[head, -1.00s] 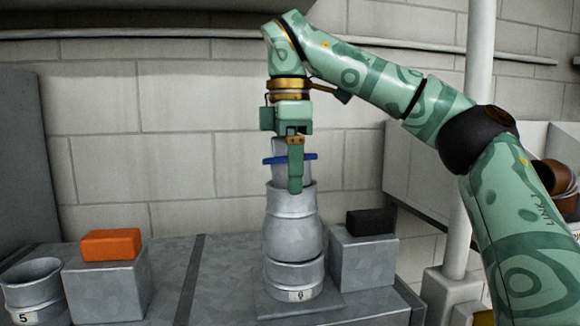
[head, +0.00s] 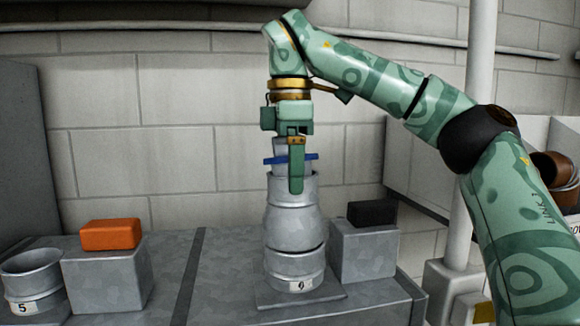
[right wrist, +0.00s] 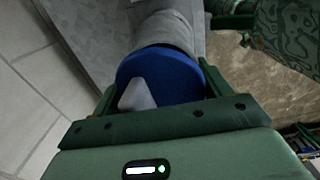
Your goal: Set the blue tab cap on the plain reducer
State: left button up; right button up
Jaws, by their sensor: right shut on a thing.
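My right gripper (head: 296,180) is above the grey stack, fingers down. It is shut on the blue tab cap (head: 271,160), a grey round piece with a blue band or tab jutting out both sides. In the right wrist view the cap (right wrist: 160,72) is a blue disc with a pale wedge between my fingers. The plain grey reducer (head: 292,228) stands upright below, bulging in the middle, on a ring labelled 6 (head: 283,264). The cap's lower part meets or overlaps the reducer's top rim; I cannot tell whether it is seated. My left gripper is not in view.
An orange block (head: 110,235) lies on a grey box (head: 106,282) at left, beside an open ring labelled 5 (head: 32,284). A black block (head: 371,213) rests on another grey box (head: 364,255) just right of the stack. The bench between stack and left box is clear.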

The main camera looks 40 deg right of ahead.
jog(key=shift+f, duration=0.4)
jog(key=o, duration=1.3)
jog(key=shift+c, duration=0.2)
notch_tip(320, 180, up, 3)
jog(key=shift+f+p, duration=0.1)
jog(key=shift+p, duration=0.75)
jog(key=shift+r, duration=4.15)
jog(key=shift+f, duration=0.1)
